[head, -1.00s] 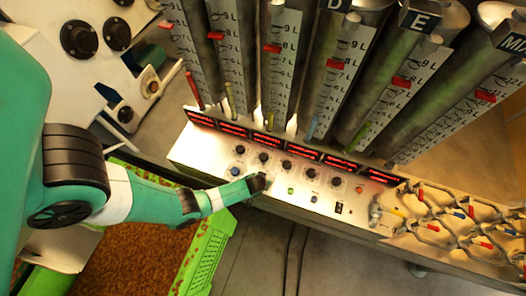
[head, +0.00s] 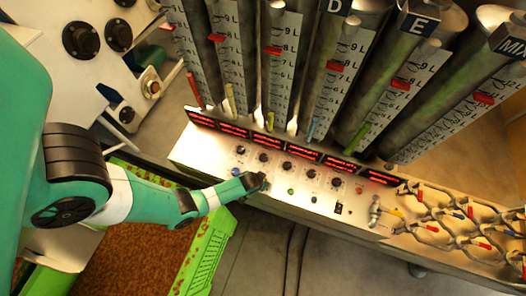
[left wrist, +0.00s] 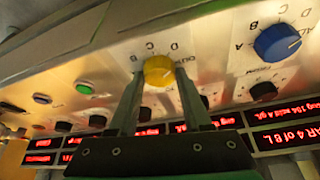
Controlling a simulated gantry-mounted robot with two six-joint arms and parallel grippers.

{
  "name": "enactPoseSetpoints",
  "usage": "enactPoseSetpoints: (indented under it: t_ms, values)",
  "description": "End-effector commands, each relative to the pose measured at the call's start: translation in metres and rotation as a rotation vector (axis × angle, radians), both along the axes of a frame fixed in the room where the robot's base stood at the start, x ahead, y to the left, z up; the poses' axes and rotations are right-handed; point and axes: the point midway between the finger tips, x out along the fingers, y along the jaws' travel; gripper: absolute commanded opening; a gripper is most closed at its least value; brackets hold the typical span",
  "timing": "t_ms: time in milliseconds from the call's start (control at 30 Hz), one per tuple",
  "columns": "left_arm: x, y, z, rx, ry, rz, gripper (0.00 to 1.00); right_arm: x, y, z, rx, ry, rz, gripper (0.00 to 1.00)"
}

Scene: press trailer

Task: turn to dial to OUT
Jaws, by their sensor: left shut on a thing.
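A yellow dial (left wrist: 158,70) sits on the metal control panel in the left wrist view, with printed letters such as B, C and D around it. My left gripper (left wrist: 160,77) is shut on this dial, one finger on each side; its pointer direction is hard to read. In the head view my left gripper (head: 258,182) is at the panel's front edge and hides the yellow dial. A blue dial (left wrist: 277,40) with its own lettered scale is beside it and also shows in the head view (head: 235,171). My right gripper is not in view.
The panel carries several black knobs (head: 287,166), a green button (head: 291,191) and red displays (head: 307,154). Tall graduated cylinders (head: 345,70) stand behind it. Hoses with coloured handles (head: 430,226) are at right. A green crate (head: 203,248) of brown grains is below my arm.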

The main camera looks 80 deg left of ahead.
Motion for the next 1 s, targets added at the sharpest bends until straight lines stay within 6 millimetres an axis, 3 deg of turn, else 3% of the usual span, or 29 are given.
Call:
enactPoseSetpoints:
  t_ms: [600, 1000]
  values:
    - [-0.0016, 0.0031, -0.0008, -0.001, -0.001, -0.466, 0.00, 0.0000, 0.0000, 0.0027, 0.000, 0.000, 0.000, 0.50]
    - [-0.0019, 0.0031, -0.0007, 0.000, 0.001, -0.569, 0.00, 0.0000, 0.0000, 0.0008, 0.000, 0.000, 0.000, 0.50]
